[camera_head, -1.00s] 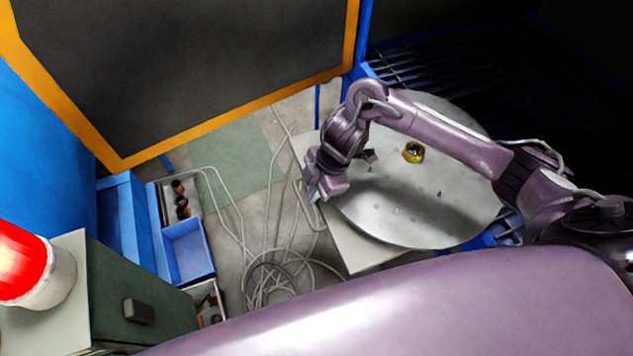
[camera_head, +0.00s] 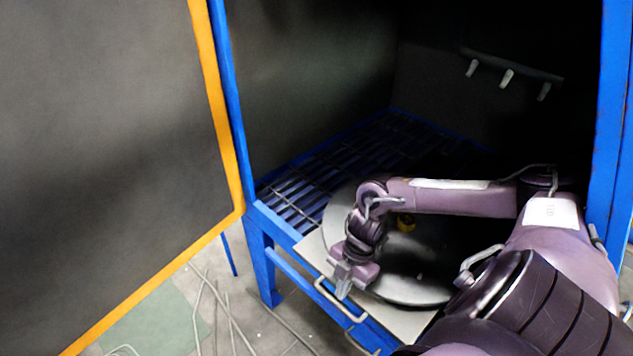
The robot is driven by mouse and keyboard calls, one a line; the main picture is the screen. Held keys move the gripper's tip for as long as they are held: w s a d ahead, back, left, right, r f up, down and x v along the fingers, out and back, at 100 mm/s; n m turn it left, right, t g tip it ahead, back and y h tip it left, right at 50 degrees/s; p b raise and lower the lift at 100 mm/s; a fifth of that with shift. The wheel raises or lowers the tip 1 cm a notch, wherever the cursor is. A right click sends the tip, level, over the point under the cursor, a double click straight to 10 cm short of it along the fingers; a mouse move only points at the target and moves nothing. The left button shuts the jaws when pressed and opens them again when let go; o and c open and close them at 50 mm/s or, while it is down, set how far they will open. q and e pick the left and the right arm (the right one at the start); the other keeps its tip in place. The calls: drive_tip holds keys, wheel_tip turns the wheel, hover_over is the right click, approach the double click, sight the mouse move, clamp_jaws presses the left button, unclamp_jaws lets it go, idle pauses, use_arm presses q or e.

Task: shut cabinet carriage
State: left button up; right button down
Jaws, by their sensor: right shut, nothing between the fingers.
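The carriage is a pale sliding platform (camera_head: 312,252) bearing a round grey metal disk (camera_head: 400,290). It sits low in the opening of a dark cabinet with a blue frame (camera_head: 258,232). A thin metal handle (camera_head: 335,303) runs along its front edge. My right arm reaches across the disk from the right. My right gripper (camera_head: 343,290) is shut and empty, pointing down at the front edge, close to the handle; whether it touches is unclear. My left gripper is out of view.
The cabinet's large grey door (camera_head: 110,150) with an orange edge stands open at left. A slatted grid (camera_head: 330,165) lies inside the cabinet, with hooks (camera_head: 507,78) at its back wall. Loose cables (camera_head: 205,305) lie on the floor in front.

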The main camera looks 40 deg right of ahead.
drive_tip(key=d, duration=0.3)
drive_tip(key=d+b, duration=0.1)
drive_tip(key=d, duration=0.2)
drive_tip(key=d+b, duration=0.1)
drive_tip(key=d, duration=0.1)
drive_tip(key=shift+w+d, duration=0.25)
drive_tip(key=shift+d, duration=0.5)
drive_tip(key=shift+r, duration=0.1)
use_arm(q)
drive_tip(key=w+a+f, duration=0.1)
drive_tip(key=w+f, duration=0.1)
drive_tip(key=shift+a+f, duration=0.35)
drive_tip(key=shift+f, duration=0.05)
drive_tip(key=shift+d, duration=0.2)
use_arm(e)
drive_tip(key=shift+d+r, duration=0.1)
drive_tip(key=shift+d, duration=0.05)
